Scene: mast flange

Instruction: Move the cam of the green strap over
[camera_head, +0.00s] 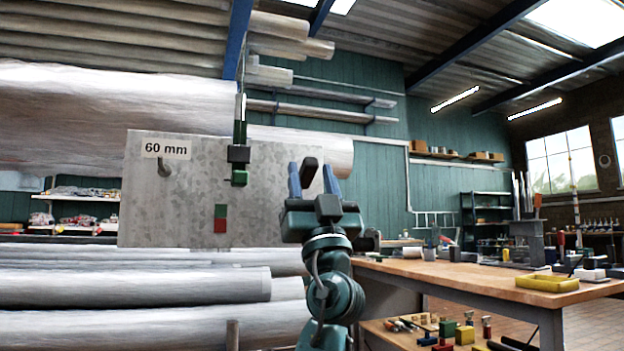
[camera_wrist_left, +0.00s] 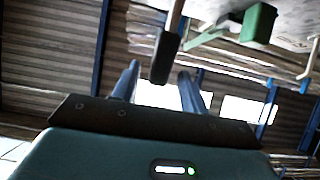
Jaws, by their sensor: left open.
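A grey metal plate (camera_head: 175,205) with a "60 mm" label carries a green strap (camera_head: 240,130) with a dark block (camera_head: 239,154) and a green block below it. In the left wrist view a green block (camera_wrist_left: 258,24) shows at the upper right. My left gripper (camera_head: 312,181) is open, to the right of the strap in the head view. A black grip (camera_head: 309,170) shows between its two blue fingers; in the left wrist view this grip (camera_wrist_left: 164,58) hangs on a grey bar, between the fingertips. I cannot tell whether the fingers touch it. My right gripper is not in view.
A green and red mark (camera_head: 220,218) is on the plate, and a peg (camera_head: 157,164) is under the label. Large wrapped rolls lie behind and below. A wooden workbench (camera_head: 460,279) with a yellow tray (camera_head: 547,283) stands at the right.

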